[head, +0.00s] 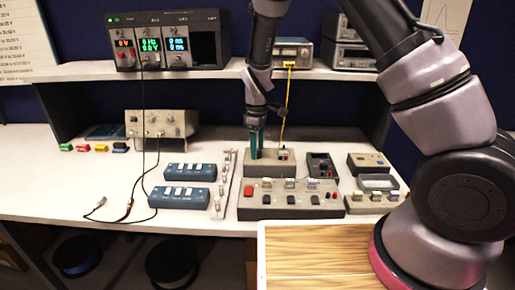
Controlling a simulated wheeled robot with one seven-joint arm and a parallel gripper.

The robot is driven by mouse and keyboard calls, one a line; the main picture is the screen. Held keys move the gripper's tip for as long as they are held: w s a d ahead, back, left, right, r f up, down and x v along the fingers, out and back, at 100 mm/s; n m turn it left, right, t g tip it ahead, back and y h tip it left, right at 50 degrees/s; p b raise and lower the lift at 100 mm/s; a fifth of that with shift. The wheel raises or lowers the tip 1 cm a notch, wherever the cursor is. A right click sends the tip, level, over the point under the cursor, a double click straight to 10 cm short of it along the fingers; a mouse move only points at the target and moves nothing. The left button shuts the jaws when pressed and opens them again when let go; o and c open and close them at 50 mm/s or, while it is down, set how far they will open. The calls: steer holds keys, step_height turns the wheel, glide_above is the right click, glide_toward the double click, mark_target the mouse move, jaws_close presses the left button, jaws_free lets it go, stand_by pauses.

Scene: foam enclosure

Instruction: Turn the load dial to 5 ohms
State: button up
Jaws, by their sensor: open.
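My gripper (257,150) points straight down with teal fingers over the left part of a grey-beige box (283,170) on the bench. Its fingertips are at or just above the box top; I cannot tell whether they touch it. The load dial is not clearly visible; any knob under the fingers is hidden by them. A small light-coloured part with dark and red details shows on the right of the box top. No ohm markings are readable at this size.
A control panel with a red button (249,191) lies in front of the box. A dark meter (321,167) stands right of it. Blue switch boxes (189,171) and black cables (129,209) lie left. A yellow cable (286,105) hangs behind from the shelf (210,72).

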steer(key=shift+f, duration=0.2)
jaws_close()
